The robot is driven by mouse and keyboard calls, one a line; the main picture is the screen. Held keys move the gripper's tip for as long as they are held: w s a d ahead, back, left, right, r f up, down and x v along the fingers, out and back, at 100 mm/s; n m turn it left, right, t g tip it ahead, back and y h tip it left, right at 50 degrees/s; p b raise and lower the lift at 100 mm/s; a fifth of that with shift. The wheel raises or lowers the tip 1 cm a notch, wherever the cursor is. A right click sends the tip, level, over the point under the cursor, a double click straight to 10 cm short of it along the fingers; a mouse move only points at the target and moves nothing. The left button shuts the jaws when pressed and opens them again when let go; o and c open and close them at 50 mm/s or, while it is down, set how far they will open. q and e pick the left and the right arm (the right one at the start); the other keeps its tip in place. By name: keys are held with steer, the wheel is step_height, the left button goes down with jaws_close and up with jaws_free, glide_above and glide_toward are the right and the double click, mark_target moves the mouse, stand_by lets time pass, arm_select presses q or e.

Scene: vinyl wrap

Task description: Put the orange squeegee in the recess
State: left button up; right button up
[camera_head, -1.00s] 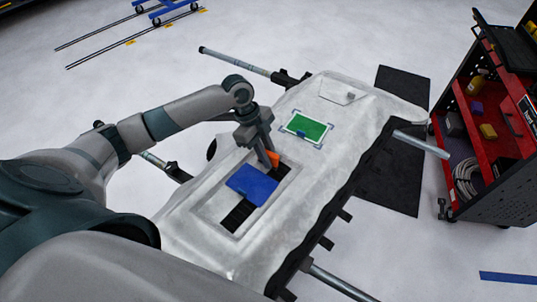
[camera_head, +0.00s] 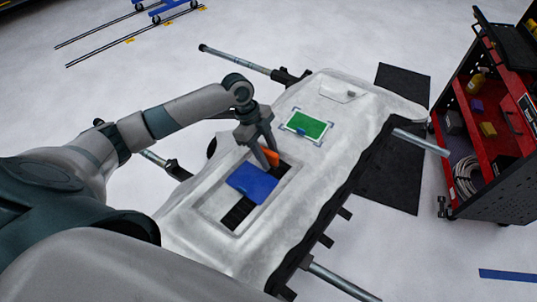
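The orange squeegee (camera_head: 270,157) shows as a small orange patch at the far end of the recess (camera_head: 228,204), a rectangular opening in the white panel. It appears to lie in the recess, though the gripper partly hides it. My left gripper (camera_head: 269,158) is over that end, pointing down, with its fingers spread apart around the orange patch. Whether a finger still touches it is hard to tell. My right gripper is not in view.
A blue sheet (camera_head: 252,183) lies across the middle of the recess, with dark strips showing beyond it. A green card (camera_head: 307,126) lies on the white panel (camera_head: 290,220). A red and black tool cart (camera_head: 490,140) stands at right.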

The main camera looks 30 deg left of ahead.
arm_select(q)
steer(key=b+v, duration=0.2)
steer(key=v, duration=0.9)
steer(key=shift+a+r, duration=0.15)
steer(key=shift+r, duration=0.25)
